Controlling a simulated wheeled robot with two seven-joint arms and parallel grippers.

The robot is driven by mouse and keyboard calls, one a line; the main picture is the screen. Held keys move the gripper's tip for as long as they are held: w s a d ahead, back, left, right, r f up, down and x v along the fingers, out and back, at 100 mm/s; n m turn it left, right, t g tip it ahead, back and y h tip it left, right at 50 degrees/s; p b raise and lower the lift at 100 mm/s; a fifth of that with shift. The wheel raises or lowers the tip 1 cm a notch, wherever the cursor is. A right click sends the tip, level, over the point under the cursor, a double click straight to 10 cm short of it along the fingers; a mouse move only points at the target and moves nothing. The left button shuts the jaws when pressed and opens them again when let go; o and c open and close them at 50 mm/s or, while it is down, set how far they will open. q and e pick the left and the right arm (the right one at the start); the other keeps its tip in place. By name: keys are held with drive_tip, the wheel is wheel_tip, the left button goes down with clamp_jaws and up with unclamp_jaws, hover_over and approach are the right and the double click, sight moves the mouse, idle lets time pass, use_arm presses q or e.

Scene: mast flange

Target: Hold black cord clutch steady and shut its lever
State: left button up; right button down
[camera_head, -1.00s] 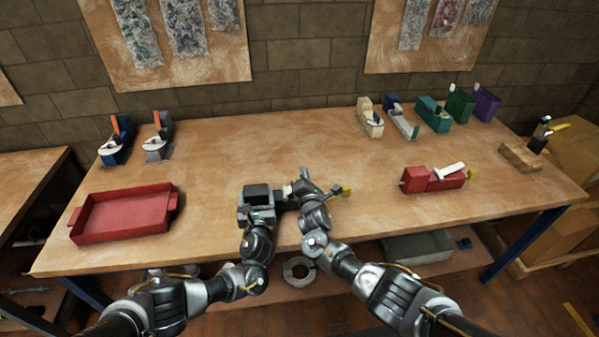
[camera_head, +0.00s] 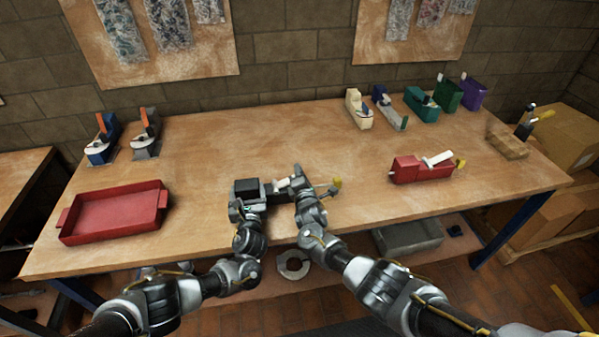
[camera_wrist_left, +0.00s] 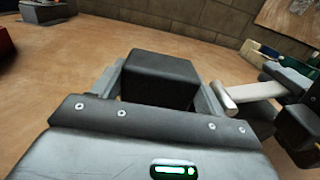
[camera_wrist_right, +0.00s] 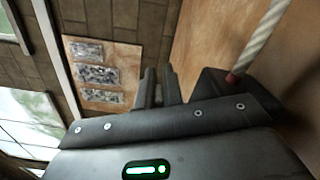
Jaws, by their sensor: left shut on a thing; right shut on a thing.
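The black cord clutch (camera_head: 246,187) sits near the front middle of the table. My left gripper (camera_head: 250,203) is shut on its block-shaped body, which also shows between the jaws in the left wrist view (camera_wrist_left: 158,80). A pale bar (camera_wrist_left: 245,97) lies to the right of the body. My right gripper (camera_head: 296,184) is beside this bar, its fingers (camera_wrist_right: 160,88) nearly together; it seems shut on the lever, but the fingers hide the grip. A yellow knob (camera_head: 336,183) shows right of it. A white twisted piece with a red end (camera_wrist_right: 258,45) shows in the right wrist view.
A red tray (camera_head: 112,213) is at the left. Blue (camera_head: 102,142) and grey (camera_head: 146,136) devices stand behind it. A red clutch (camera_head: 420,171) lies to the right, and several coloured ones stand at the back right. The back middle is clear.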

drive_tip(key=shift+f, duration=0.1)
drive_tip(key=c, duration=1.5)
unclamp_jaws()
drive_tip(key=s, duration=0.4)
drive_tip(key=s+d, duration=0.1)
drive_tip(key=s, duration=0.7)
drive_tip(key=shift+d, duration=0.25)
use_arm(q)
drive_tip(key=o, duration=1.3)
